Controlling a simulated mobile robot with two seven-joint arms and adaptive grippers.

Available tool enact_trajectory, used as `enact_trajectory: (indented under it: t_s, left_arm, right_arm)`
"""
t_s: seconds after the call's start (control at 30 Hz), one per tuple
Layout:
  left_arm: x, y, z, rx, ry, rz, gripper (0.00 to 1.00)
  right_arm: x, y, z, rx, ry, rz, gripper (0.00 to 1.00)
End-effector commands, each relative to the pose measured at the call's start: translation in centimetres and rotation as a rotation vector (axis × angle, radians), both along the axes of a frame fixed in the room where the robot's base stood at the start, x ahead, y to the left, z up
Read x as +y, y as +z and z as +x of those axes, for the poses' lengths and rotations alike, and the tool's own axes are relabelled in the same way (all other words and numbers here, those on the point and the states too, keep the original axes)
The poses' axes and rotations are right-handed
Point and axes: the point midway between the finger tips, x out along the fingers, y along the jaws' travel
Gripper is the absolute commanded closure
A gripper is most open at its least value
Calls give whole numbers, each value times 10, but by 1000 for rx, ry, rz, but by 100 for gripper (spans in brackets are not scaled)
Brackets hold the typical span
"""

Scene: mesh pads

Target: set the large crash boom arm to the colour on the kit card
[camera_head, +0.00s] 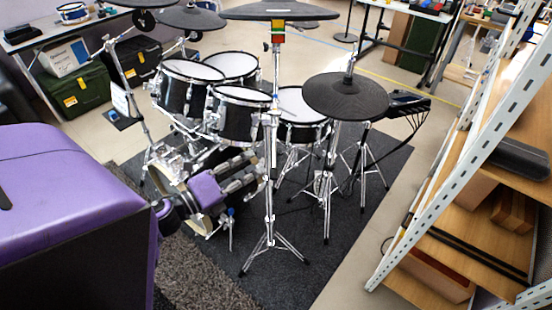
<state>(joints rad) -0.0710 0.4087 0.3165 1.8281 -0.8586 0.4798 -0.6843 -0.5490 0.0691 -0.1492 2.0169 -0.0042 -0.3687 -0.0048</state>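A large dark cymbal (278,11) tops a tall chrome stand (269,205) at the centre, and I take it for the large crash. Just below it are small coloured bands (278,33) in green, yellow and red; which one is set I cannot tell. A small white card (119,99) hangs on a stand at the left; its print is too small to read, and I cannot tell if it is the kit card. My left gripper (252,172) is low beside the chrome stand, below the bands; its fingers are too small to judge. My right gripper is out of view.
Black drums (240,112) stand on a dark mat (345,220) behind my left arm. Another dark cymbal (346,97) is to the right of the chrome stand. A metal shelf rack (455,170) fills the right side. The stand's tripod legs spread over the mat.

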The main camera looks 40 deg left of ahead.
Motion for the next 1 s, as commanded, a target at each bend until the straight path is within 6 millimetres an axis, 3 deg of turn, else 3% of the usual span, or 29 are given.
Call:
enact_trajectory:
  t_s: [0.17,0.6,0.97,1.0]
  left_arm:
    - [-12,4,7,-25,-36,57,72]
    - [-31,3,67,-23,-33,51,72]
    - [-33,1,72,-20,-32,49,72]
    - [-33,1,72,-20,-32,49,76]
  right_arm:
    - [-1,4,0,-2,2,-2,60]
    - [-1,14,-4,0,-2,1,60]
    - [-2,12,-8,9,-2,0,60]
    - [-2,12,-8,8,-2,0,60]
